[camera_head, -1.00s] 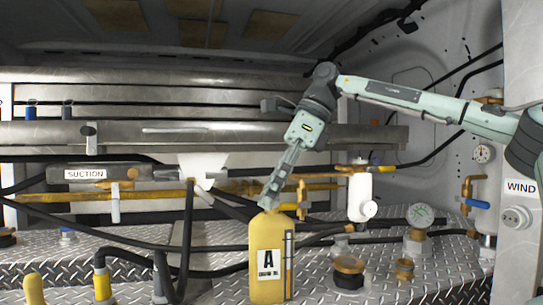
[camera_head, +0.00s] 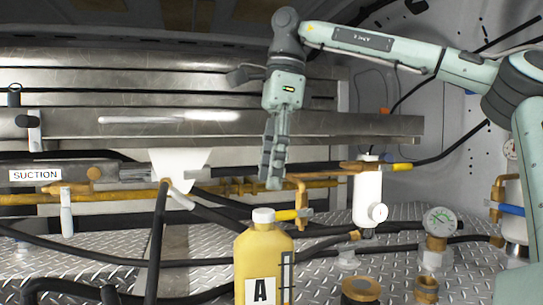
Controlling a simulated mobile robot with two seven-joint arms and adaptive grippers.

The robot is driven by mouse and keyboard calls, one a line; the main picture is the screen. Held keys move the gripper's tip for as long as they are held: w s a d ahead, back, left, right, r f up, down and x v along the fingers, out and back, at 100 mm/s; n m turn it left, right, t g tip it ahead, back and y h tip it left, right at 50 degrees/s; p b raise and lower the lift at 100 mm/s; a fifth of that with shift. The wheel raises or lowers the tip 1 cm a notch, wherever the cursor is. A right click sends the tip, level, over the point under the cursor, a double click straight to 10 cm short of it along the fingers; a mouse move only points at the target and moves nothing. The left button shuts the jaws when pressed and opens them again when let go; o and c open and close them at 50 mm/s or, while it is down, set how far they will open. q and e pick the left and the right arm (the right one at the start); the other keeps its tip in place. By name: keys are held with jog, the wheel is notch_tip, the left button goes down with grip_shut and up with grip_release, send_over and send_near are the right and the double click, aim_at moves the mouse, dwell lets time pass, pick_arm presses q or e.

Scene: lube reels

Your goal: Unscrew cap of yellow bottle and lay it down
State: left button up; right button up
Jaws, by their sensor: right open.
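The yellow bottle (camera_head: 262,258) stands upright on the diamond-plate floor at the bottom middle, with a black letter A on its white label. Its lower part is cut off by the picture's edge. A white cap (camera_head: 263,215) sits on the bottle's neck. My right gripper (camera_head: 272,184) points down above the cap, slightly to its right, with a visible gap between fingertips and cap. It is open and its fingers look empty; they are seen nearly edge-on. My left gripper is not in view.
A yellow-handled valve (camera_head: 293,214) is close behind the bottle's right side. Black hoses cross the floor behind and left. A pressure gauge (camera_head: 439,221) and brass fittings (camera_head: 360,290) stand to the right. A steel beam (camera_head: 180,126) runs across behind my gripper.

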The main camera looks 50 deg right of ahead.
aim_at(264, 211)
jog(key=f, duration=0.4)
jog(key=shift+w+a, duration=0.2)
jog(key=shift+a, duration=0.05)
jog(key=shift+f, duration=0.6)
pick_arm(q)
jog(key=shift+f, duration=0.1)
pick_arm(e)
jog(key=shift+w+f, duration=0.1)
jog(key=shift+c, duration=1.7)
jog(key=c, duration=0.9)
jog(key=shift+o, duration=0.2)
jog(key=n, duration=0.5)
jog(key=shift+g+y, duration=0.3)
jog(key=shift+g, duration=0.1)
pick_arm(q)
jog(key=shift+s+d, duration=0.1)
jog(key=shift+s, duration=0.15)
